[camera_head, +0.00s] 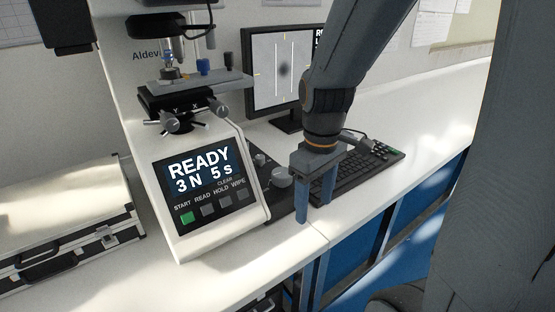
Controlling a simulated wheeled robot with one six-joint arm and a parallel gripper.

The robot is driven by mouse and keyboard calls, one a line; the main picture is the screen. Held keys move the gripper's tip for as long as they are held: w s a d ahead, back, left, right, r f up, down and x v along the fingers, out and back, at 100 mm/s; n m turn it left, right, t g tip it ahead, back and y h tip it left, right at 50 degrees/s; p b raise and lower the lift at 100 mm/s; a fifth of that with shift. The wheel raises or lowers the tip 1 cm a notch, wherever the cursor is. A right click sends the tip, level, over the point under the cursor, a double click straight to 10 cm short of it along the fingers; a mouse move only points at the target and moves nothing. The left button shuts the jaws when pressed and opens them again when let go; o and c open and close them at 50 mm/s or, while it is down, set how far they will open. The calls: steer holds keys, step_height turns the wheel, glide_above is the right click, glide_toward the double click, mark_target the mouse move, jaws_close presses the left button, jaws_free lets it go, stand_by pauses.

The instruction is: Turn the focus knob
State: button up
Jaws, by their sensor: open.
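A hardness tester (186,240) stands on the white bench, with a lit screen reading "READY 3 N 5 s". A round grey knob (282,177), which looks like the focus knob, sits low at the tester's right side. My gripper (315,207) points down just right of this knob and nearer the camera. Its two blue-grey fingers are apart, with nothing seen between them. I cannot tell whether a finger touches the knob; a gap shows in the picture.
Stage knobs (170,122) marked X and Y sit above the screen. A monitor (262,72) and a keyboard (352,172) stand behind my gripper. A case (65,215) lies at left. The bench's front edge runs just below my fingers; bench at far right is clear.

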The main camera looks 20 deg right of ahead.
mark_target(282, 172)
steer(key=w+a+r+n+p, duration=0.1)
steer(key=w+r+n+p, duration=0.2)
steer(key=n, duration=0.4)
steer(key=w+a+r+n+p, duration=0.1)
steer(key=w+r+n+p, duration=0.1)
steer(key=w+n, duration=0.3)
steer(key=w+a+r+n+p, duration=0.1)
steer(key=w+r+n+p, duration=0.2)
steer(key=n, duration=0.6)
steer(key=shift+w+a+r+p, duration=0.2)
steer(key=shift+r, duration=0.25)
steer(key=shift+w+a+r+p, duration=0.15)
steer(key=shift+w+r, duration=0.05)
steer(key=shift+r, duration=0.2)
steer(key=shift+w, duration=0.1)
steer(key=shift+f, duration=0.4)
steer(key=shift+f+p, duration=0.8)
steer(key=shift+f, duration=2.7)
steer(key=c, duration=1.1)
steer(key=shift+o, duration=0.2)
